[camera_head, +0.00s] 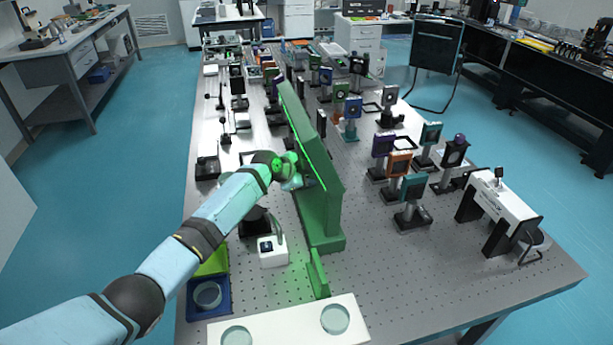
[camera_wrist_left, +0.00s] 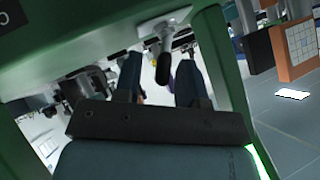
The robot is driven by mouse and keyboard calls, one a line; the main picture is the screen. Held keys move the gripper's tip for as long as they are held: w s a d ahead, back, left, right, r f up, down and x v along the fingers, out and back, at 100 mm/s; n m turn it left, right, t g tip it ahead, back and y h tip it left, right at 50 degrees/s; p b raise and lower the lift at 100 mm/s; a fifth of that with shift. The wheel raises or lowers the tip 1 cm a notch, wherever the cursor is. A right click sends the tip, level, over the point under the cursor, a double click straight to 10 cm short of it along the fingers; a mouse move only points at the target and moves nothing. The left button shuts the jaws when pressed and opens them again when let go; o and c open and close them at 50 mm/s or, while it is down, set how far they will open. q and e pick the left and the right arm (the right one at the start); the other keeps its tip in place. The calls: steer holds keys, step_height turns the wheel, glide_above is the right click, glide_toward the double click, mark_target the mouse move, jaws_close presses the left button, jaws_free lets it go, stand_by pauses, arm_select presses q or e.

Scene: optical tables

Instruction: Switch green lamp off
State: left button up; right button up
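The green lamp (camera_head: 322,185) is a tall green panel standing on the optical table. A bright green glowing line runs along its edge, so it is lit. In the left wrist view the lamp's green frame (camera_wrist_left: 232,75) surrounds the picture, with a glowing strip at lower right. A small metal toggle switch with a dark tip (camera_wrist_left: 163,62) sticks out of the frame's underside. My left gripper (camera_head: 296,176) is at the lamp's left side. In the wrist view its two fingers (camera_wrist_left: 160,78) are apart, with the switch appearing between them; contact cannot be told. My right gripper is not in view.
The optical table (camera_head: 395,262) holds several posts with optics right of the lamp. A white box (camera_head: 272,251), a blue tray (camera_head: 222,304) and a white plate with round glass pieces (camera_head: 285,325) lie near the front. The table's front right is mostly bare.

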arm_select(q)
jaws_close()
